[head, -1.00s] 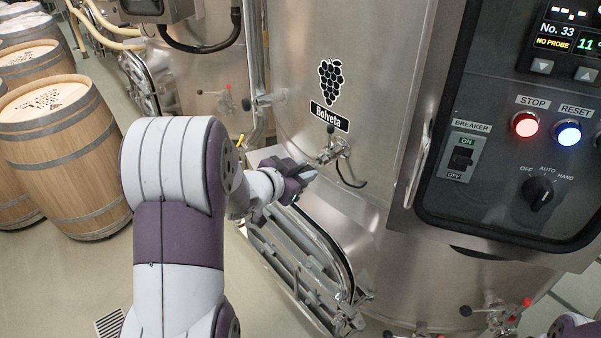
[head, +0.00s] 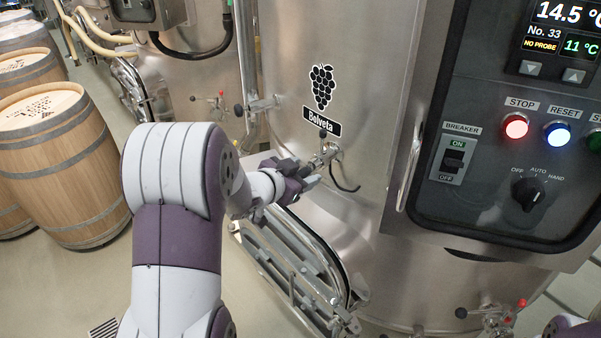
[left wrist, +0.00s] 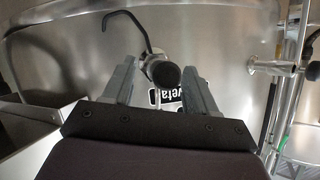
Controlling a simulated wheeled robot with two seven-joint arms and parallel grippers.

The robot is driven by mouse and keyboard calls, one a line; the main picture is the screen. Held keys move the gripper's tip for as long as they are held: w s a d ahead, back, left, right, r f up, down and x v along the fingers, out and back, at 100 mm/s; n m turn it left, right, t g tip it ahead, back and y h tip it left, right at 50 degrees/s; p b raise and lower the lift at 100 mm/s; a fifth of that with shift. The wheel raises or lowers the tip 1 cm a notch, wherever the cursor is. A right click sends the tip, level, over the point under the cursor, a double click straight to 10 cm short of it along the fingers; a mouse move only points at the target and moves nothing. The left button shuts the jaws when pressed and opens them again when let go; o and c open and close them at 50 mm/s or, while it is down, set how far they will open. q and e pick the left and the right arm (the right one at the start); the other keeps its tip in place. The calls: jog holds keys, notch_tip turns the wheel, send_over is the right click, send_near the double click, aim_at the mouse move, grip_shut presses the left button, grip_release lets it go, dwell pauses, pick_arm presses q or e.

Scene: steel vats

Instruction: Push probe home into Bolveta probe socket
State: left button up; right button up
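The Bolveta vat (head: 280,70) carries a grape mark and a black name label (head: 322,121). Just below the label a steel fitting (head: 329,151) sticks out of the wall, with a small black knob and a black cable (head: 345,187) hanging from it. My left gripper (head: 316,173) is at this fitting. In the left wrist view, its two fingers (left wrist: 158,68) stand apart on either side of a round black end (left wrist: 166,75) with a steel collar behind it. I cannot tell how deep the probe sits; the socket mouth is hidden. My right gripper is out of view.
The control panel (head: 470,215) to the right shows "NO PROBE" on its display (head: 541,45). A steel valve (head: 258,104) is on the left of the vat. A hatch (head: 300,265) lies below my arm. Barrels (head: 60,160) stand at far left.

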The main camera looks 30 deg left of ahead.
pick_arm(q)
jog(key=b+v, duration=0.1)
jog(key=v, duration=1.1)
jog(key=shift+s+b, duration=0.25)
jog(key=shift+b, duration=0.05)
jog(key=s+a+f+n+g+y+b, duration=0.2)
jog(key=s+a+f+n+g+y, duration=0.2)
jog(key=a+f+n+y, duration=0.25)
notch_tip(320, 180, down, 7)
jog(key=s+d+g+b, duration=0.1)
jog(key=s+g+b, duration=0.1)
jog(key=g+b, duration=0.1)
jog(key=s+d+f+m+g+h+b, duration=0.1)
jog(key=s+d+f+g+h+b, duration=0.1)
jog(key=d+f, duration=0.4)
jog(key=s+d+f+m+g+h+b, duration=0.1)
jog(key=d+f+b, duration=0.4)
jog(key=d, duration=0.7)
notch_tip(320, 180, down, 3)
jog(key=shift+s+d+r+g+h, duration=0.15)
jog(key=shift+s+d+g+h, duration=0.2)
jog(key=shift+s+g+h, duration=0.6)
